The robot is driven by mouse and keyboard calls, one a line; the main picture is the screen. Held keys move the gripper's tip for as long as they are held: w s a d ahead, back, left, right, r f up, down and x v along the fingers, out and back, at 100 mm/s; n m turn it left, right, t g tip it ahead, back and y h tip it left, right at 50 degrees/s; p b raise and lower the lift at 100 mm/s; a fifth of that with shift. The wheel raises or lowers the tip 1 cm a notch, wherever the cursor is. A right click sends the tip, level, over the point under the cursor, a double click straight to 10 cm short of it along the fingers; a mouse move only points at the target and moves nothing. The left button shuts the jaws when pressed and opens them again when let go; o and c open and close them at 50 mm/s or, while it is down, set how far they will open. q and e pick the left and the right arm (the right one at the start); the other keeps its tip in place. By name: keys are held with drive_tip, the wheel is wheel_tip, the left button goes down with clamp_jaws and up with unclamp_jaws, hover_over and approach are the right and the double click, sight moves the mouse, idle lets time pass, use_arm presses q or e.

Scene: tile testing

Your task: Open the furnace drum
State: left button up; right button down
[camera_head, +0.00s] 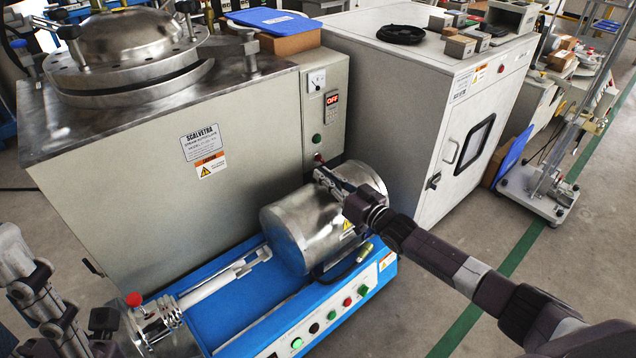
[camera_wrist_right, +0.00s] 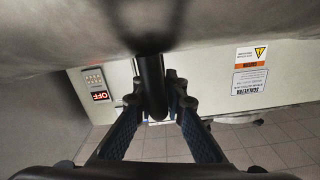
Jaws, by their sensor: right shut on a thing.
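The furnace drum (camera_head: 305,232) is a shiny steel cylinder lying on its side on a blue base (camera_head: 235,307). A yellow warning label is on its surface. My right gripper (camera_head: 324,178) is at the top of the drum, with its arm coming in from the right. In the right wrist view my right gripper (camera_wrist_right: 158,108) is shut on a dark bar handle (camera_wrist_right: 151,82) that stands out from the drum's surface (camera_wrist_right: 60,40). My left arm shows at the lower left, beside the base's near end; its fingers are not clear.
A large steel autoclave cabinet (camera_head: 250,135) with a round lid (camera_head: 130,38) stands behind the drum. A white cabinet (camera_head: 440,110) stands at its right. The base front has coloured buttons (camera_head: 330,315). Floor (camera_head: 425,280) is free at the lower right.

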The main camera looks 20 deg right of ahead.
drive_tip(key=shift+w+d, duration=0.25)
drive_tip(key=shift+d, duration=0.45)
drive_tip(key=c, duration=2)
unclamp_jaws()
drive_tip(key=shift+o, duration=0.2)
drive_tip(key=shift+s, duration=0.1)
drive_tip(key=v, duration=1.1)
drive_tip(key=shift+s+d, duration=0.15)
drive_tip(key=shift+s, duration=0.25)
